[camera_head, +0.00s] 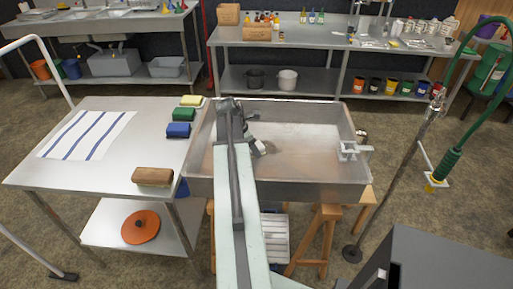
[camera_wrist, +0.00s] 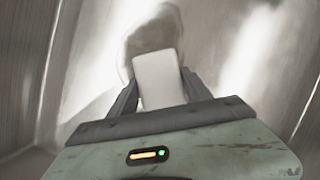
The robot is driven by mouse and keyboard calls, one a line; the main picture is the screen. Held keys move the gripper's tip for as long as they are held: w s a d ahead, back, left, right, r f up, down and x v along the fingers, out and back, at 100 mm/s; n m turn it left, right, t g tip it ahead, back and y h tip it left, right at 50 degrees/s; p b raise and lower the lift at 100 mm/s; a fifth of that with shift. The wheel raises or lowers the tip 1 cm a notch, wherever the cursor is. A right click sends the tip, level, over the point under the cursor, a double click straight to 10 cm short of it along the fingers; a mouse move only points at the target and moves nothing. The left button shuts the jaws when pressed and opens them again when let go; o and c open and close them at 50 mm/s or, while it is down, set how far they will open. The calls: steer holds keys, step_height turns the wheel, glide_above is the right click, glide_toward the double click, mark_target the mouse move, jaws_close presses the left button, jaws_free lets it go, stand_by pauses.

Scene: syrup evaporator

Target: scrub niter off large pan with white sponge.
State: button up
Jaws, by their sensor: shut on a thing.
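The large pan (camera_head: 325,194) is a wide metal basin right of the side table. A pale whitish film (camera_head: 310,140) covers much of its floor. My arm reaches into its left part, and my gripper (camera_head: 262,147) is low inside it. In the wrist view, my gripper (camera_wrist: 155,95) is shut on the white sponge (camera_wrist: 158,75), a pale block between the two fingers. A grey-brown patch (camera_wrist: 150,35) shows on the metal beyond the sponge; I cannot tell whether it is shadow or bare metal. Whether the sponge touches the pan floor is unclear.
The side table (camera_head: 95,185) holds a striped cloth (camera_head: 85,135), a brown block (camera_head: 152,177), and blue (camera_head: 178,130), green (camera_head: 184,114) and cream (camera_head: 192,101) sponges by the pan. A valve fitting (camera_head: 352,150) sits on the pan's right wall. A hose stand (camera_head: 395,180) is farther right.

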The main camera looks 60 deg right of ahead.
mark_target(276, 153)
steer(key=shift+w+a+f, duration=0.1)
steer(key=shift+w+a, duration=0.15)
steer(key=shift+w, duration=0.3)
steer(key=shift+w+a, duration=0.2)
steer(key=shift+w, duration=0.3)
steer(key=shift+s+d, duration=0.35)
steer(key=shift+s, duration=0.5)
steer(key=shift+s+d, duration=0.3)
steer(key=shift+s, duration=0.55)
steer(key=shift+s+d, duration=0.45)
steer(key=shift+s, duration=0.65)
steer(key=shift+s+d, duration=0.5)
steer(key=shift+s, duration=0.6)
steer(key=shift+s+d, duration=0.45)
steer(key=shift+s, duration=0.65)
steer(key=shift+r, duration=0.2)
step_height(276, 153, up, 6)
steer(key=p, duration=0.6)
